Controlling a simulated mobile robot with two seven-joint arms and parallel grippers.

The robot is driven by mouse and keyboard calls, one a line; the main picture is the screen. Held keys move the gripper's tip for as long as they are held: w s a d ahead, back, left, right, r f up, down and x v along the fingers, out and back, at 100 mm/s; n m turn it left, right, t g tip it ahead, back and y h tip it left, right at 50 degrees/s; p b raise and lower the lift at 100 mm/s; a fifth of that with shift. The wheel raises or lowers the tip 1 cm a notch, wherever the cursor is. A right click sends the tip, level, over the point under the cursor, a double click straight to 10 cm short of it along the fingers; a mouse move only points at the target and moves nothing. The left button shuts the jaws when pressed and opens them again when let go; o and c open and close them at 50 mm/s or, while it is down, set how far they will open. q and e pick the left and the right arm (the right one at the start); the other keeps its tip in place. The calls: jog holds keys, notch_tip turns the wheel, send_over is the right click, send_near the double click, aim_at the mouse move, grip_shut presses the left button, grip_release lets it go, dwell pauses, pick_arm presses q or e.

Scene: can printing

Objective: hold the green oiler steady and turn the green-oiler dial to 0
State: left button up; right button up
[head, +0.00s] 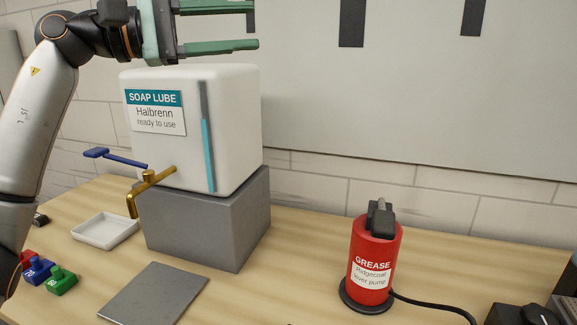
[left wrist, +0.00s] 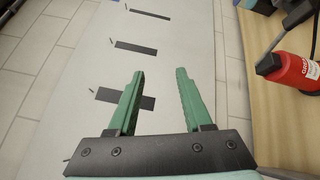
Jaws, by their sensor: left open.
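A small green block-like item with a knob on top, which looks like the green oiler (head: 61,281), stands on the table at the lower left. White marks show on it, but the dial reading is too small to make out. My left gripper (head: 252,25) is high above the table, in front of the wall and beyond the top of the white tank, far from the green item. It is open and empty, and its two green fingers also show apart in the left wrist view (left wrist: 160,74). My right gripper is not in view.
Similar blue (head: 37,270) and red items stand beside the green one. A white tray (head: 105,230), a grey plate (head: 154,293) and the soap lube tank (head: 235,130) on a grey block are nearby. A red grease pump (head: 371,255) stands right of centre.

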pick_arm(q)
jog(key=s+d+f+m+g+y, duration=0.2)
jog(key=s+d+f+m+y, duration=0.15)
jog(key=d+f, duration=0.35)
jog(key=s+d+f+m+g+y, duration=0.2)
jog(key=d+f+y, duration=0.2)
jog(key=f, duration=0.5)
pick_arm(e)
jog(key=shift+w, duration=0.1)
pick_arm(q)
jog(key=s+a+f+m+y, duration=0.2)
jog(key=f+y, duration=0.3)
jog(key=f, duration=0.4)
jog(key=s+a+f+m+g+y, duration=0.1)
jog(key=s+f+y, duration=0.2)
jog(key=f+y, duration=0.2)
notch_tip(320, 180, down, 4)
jog(key=shift+a+r+m+g, duration=0.15)
jog(key=shift+a+m+g, duration=0.15)
jog(key=shift+a+m, duration=0.05)
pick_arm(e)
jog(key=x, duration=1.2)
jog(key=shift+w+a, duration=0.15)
pick_arm(q)
jog(key=shift+s, duration=0.1)
